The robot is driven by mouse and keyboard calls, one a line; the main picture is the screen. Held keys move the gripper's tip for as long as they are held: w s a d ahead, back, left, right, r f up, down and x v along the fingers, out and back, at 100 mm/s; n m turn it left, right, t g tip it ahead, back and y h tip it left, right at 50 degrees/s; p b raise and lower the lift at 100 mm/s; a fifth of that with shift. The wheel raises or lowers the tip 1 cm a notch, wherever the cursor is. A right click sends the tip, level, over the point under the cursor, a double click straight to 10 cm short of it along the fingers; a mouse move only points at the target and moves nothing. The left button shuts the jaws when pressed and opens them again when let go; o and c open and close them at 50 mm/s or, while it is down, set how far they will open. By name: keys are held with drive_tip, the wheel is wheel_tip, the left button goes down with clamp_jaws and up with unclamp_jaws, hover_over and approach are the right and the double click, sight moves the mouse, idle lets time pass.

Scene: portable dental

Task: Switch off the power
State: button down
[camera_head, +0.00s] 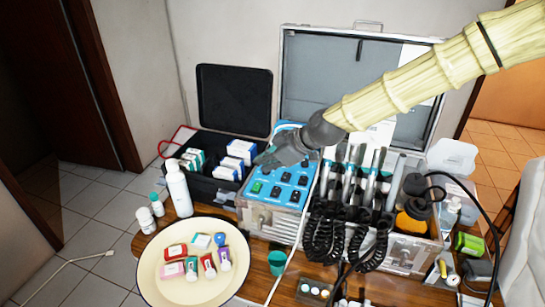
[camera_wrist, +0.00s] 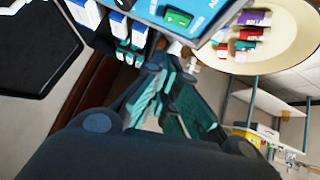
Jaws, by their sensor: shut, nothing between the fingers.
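The blue control panel (camera_head: 293,180) of the dental unit carries several black switches and one green switch (camera_head: 257,187) at its left end. The green switch also shows at the top of the wrist view (camera_wrist: 178,18). My gripper (camera_head: 262,161) is shut and empty, with its tips near the panel's upper left, above and behind the green switch in the head view. In the wrist view the gripper tips (camera_wrist: 173,66) point toward the panel's edge, apart from the green switch. My arm and gripper hide part of the panel's upper area.
A black case (camera_head: 207,187) with small boxes stands left of the panel. A row of handpieces with coiled cords (camera_head: 345,230) stands to its right. A white bottle (camera_head: 179,190) and a round tray (camera_head: 192,290) with small packs are in front. The open silver lid (camera_head: 310,80) rises behind.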

sight(258, 186)
drive_tip(key=x, duration=0.4)
drive_tip(key=shift+a+p, duration=0.1)
drive_tip(key=shift+p, duration=0.25)
drive_tip(key=shift+w+f+p, duration=0.2)
drive_tip(key=shift+f+p, duration=0.05)
drive_tip(key=shift+f, duration=0.8)
drive_tip(key=shift+w+f+p, duration=0.2)
drive_tip(key=shift+f+p, duration=0.05)
drive_tip(key=shift+f, duration=0.75)
